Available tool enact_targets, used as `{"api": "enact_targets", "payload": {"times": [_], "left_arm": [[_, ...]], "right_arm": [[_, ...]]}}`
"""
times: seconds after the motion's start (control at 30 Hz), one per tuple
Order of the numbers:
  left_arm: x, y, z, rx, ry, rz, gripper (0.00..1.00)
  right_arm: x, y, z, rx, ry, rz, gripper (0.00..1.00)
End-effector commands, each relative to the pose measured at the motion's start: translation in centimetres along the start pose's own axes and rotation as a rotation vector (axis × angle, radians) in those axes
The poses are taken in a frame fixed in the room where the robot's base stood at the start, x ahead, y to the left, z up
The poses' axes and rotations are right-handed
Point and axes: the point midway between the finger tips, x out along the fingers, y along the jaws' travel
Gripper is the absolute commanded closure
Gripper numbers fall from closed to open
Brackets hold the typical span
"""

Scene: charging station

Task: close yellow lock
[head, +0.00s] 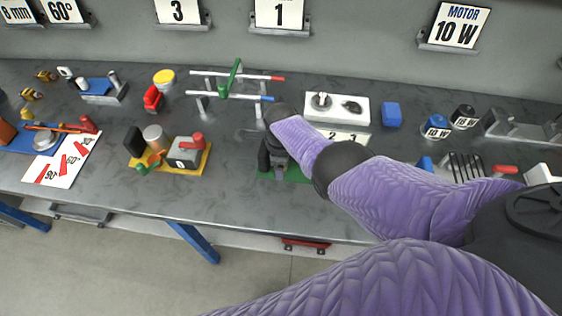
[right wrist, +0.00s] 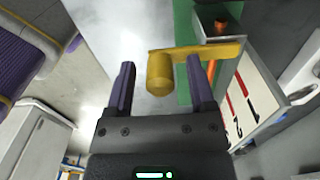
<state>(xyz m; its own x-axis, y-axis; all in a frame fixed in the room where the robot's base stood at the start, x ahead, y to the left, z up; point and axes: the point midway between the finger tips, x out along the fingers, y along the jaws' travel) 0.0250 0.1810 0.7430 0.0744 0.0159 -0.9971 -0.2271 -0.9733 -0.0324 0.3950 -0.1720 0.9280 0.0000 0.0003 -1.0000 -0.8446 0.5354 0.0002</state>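The yellow lock (right wrist: 216,50) shows in the right wrist view as a bar with a round knob (right wrist: 159,75) at its left end. It sits by a grey metal block on a green base (right wrist: 184,30). My right gripper (right wrist: 160,64) is open, with one finger to each side of the knob. I see gaps between knob and fingers; I cannot tell the depth between them. In the head view my right arm reaches over the green base (head: 296,175) and hides the yellow lock. My left gripper is not in view.
An orange rod (right wrist: 211,72) stands close to the right finger. A white card with red marks (right wrist: 240,105) lies to the right. In the head view, a yellow-based fixture (head: 195,163) stands left of the green base, and a white block (head: 337,108) stands behind it.

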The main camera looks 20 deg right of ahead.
Motion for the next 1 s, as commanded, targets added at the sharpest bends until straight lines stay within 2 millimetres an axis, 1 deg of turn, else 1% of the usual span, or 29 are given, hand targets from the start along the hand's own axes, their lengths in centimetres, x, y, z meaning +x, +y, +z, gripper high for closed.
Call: {"api": "enact_targets", "payload": {"times": [0.17, 0.23, 0.27, 0.4, 0.43, 0.5, 0.6, 0.7, 1.0], "left_arm": [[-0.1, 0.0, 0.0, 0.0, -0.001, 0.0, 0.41], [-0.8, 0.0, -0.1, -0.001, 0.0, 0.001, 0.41], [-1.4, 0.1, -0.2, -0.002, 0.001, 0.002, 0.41], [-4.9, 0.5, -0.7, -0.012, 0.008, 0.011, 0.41], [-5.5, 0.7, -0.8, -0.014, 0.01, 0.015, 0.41], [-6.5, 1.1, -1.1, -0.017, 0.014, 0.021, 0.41], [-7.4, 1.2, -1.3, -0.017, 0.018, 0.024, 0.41], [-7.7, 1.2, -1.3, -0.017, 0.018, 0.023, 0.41], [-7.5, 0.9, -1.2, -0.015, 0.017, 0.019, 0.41]], "right_arm": [[-0.1, 0.0, 0.0, 0.0, 0.0, 0.0, 0.3], [-1.0, 0.0, 0.0, 0.0, -0.001, -0.001, 0.3], [-1.7, 0.0, 0.0, 0.0, -0.001, -0.002, 0.3], [-5.8, 0.0, 0.0, 0.0, -0.002, -0.002, 0.3], [-6.6, 0.0, 0.0, 0.0, -0.003, -0.002, 0.3], [-8.1, 0.0, 0.0, 0.0, -0.002, -0.002, 0.3], [-9.5, 0.0, 0.0, 0.0, -0.001, -0.001, 0.3], [-10.0, 0.0, 0.0, 0.0, -0.001, 0.0, 0.3], [-9.9, 0.0, 0.0, 0.0, 0.0, 0.001, 0.3]]}}
